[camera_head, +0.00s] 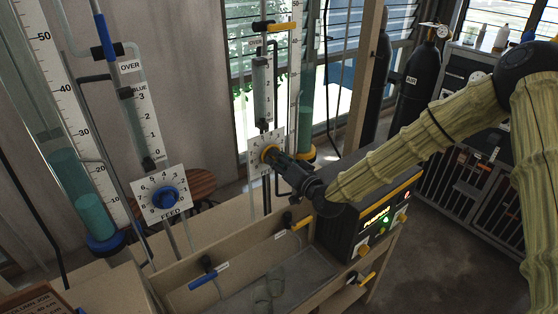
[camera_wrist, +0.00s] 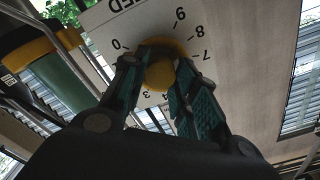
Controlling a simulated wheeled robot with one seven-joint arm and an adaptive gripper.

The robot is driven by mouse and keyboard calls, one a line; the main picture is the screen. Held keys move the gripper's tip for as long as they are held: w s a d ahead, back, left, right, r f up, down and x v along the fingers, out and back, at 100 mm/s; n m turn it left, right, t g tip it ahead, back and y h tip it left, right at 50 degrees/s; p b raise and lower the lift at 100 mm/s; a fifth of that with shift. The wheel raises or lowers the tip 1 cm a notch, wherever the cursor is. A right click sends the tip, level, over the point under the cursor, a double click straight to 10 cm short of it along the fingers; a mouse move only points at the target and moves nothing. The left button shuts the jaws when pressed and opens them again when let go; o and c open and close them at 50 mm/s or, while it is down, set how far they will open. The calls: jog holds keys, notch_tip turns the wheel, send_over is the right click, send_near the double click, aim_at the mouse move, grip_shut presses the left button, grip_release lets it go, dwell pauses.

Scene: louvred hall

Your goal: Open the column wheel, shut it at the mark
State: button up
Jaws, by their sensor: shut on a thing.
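A yellow wheel (camera_head: 269,153) sits on a white numbered dial plate (camera_head: 255,142) at the middle of the head view. My gripper (camera_head: 277,157) reaches it from the right and is shut on it. In the wrist view the yellow wheel (camera_wrist: 160,72) is between my two fingers (camera_wrist: 163,62), with dial numbers around it. A blue wheel (camera_head: 165,197) on a second dial marked FEED stands to the left, apart from my gripper. Above each dial is a small scaled tube, the left one (camera_head: 140,120) marked OVER and BLUE. The pointer of the yellow wheel is hidden.
A tall column with blue liquid (camera_head: 75,180) stands at the left, another (camera_head: 306,100) behind the yellow wheel. A black pump box (camera_head: 370,220) is below my arm. A wooden trough (camera_head: 235,285) with blue and yellow valve handles is in front. Dark gas cylinders (camera_head: 415,85) stand behind.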

jog(key=shift+f+m+b, duration=0.15)
jog(key=shift+m+b, duration=0.25)
jog(key=shift+b, duration=0.45)
jog(key=o, duration=1)
jog(key=shift+w, duration=0.1)
jog(key=v, duration=1.2)
